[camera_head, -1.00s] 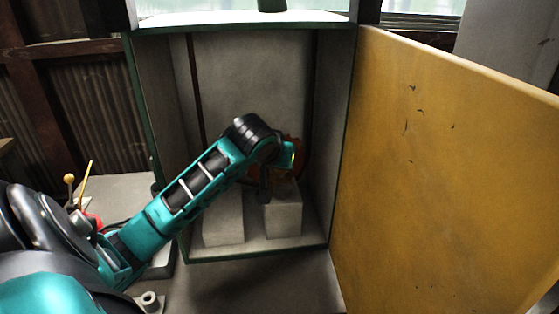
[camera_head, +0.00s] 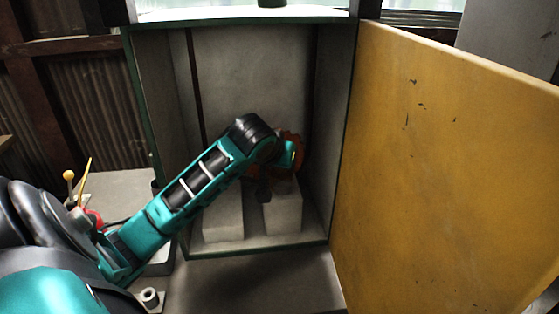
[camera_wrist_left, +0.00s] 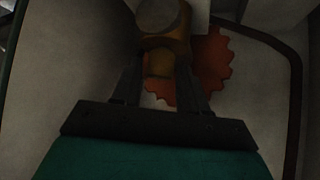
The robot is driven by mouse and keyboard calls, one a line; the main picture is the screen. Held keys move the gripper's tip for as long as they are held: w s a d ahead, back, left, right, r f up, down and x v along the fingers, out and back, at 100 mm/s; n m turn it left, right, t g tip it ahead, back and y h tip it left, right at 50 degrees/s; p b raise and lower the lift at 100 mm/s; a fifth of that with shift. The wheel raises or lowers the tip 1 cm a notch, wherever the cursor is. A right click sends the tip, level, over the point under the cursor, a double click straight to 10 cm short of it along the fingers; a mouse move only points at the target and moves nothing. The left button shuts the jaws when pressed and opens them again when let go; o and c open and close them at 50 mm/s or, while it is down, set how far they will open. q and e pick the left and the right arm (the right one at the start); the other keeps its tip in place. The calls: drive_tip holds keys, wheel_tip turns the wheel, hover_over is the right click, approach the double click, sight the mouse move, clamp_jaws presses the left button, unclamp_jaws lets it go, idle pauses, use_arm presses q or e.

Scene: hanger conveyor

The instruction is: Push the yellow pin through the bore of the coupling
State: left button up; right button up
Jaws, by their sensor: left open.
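My left arm reaches into an open cabinet. Its gripper shows in the left wrist view (camera_wrist_left: 158,80), open, with a finger on each side of a dull yellow-orange rounded piece (camera_wrist_left: 158,64). This may be an end of the yellow pin; I cannot tell whether the fingers touch it. Just beyond is a brownish-yellow body with a round grey face (camera_wrist_left: 158,14), possibly the coupling. Its bore is not visible. A red-orange toothed wheel (camera_wrist_left: 212,68) sits behind and to the right; it also shows in the head view (camera_head: 297,149). My right gripper is out of view.
The cabinet (camera_head: 258,252) has close side walls and two pale blocks (camera_head: 222,222) (camera_head: 283,217) on its floor. Its yellow door (camera_head: 440,170) stands open at right. A yellow-knobbed lever (camera_head: 69,176) and thin yellow rod (camera_head: 85,178) stand at left.

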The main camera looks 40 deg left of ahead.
use_arm(q)
drive_tip(key=shift+o, duration=0.2)
drive_tip(key=o, duration=0.5)
drive_tip(key=shift+o, duration=0.2)
drive_tip(key=p+v, duration=0.2)
drive_tip(key=v, duration=1.1)
drive_tip(key=shift+f, duration=0.1)
